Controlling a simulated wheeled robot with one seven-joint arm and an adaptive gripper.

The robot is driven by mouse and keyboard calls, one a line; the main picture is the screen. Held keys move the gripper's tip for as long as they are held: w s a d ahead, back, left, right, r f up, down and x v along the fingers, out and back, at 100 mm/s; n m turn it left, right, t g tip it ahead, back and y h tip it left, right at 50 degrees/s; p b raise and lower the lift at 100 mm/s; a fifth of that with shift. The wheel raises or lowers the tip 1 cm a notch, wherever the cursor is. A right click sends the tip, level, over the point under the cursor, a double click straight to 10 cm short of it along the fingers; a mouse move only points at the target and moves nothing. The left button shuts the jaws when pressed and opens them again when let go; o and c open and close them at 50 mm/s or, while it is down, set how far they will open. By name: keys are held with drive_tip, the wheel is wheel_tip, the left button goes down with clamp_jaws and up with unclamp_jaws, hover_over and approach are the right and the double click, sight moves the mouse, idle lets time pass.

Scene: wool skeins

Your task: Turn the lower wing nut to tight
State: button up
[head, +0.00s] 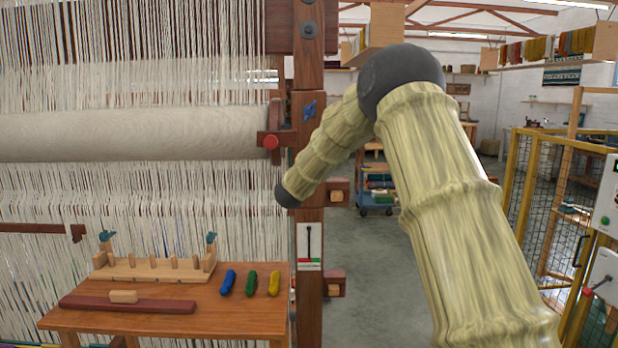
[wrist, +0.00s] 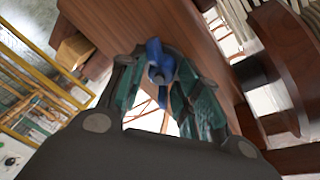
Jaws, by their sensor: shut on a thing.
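The lower wing nut (wrist: 156,56) is blue and shows in the wrist view against the brown wooden post (wrist: 135,22). My gripper (wrist: 160,82) has its teal-padded fingers on either side of it and is shut on it. In the head view, another blue wing nut (head: 308,107) sits higher on the loom's post (head: 309,225). My arm crosses in front of the post there, and neither my fingers nor the held nut can be made out. How far the held nut is turned cannot be told.
A cloth beam (head: 130,133) and white warp threads fill the left. A small wooden table (head: 160,315) stands below, with a peg rack (head: 150,270) and blue, green and yellow skeins (head: 250,284). A yellow mesh fence (head: 545,200) stands at the right. Dark curved wooden parts (wrist: 285,60) lie close by my gripper.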

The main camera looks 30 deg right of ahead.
drive_tip(key=shift+a+r, duration=0.1)
drive_tip(key=shift+r, duration=0.1)
drive_tip(key=o, duration=0.7)
drive_tip(key=shift+w, duration=0.1)
drive_tip(key=shift+o, duration=1)
drive_tip(key=shift+a, duration=0.1)
drive_tip(key=shift+f, duration=0.1)
drive_tip(key=v, duration=1.2)
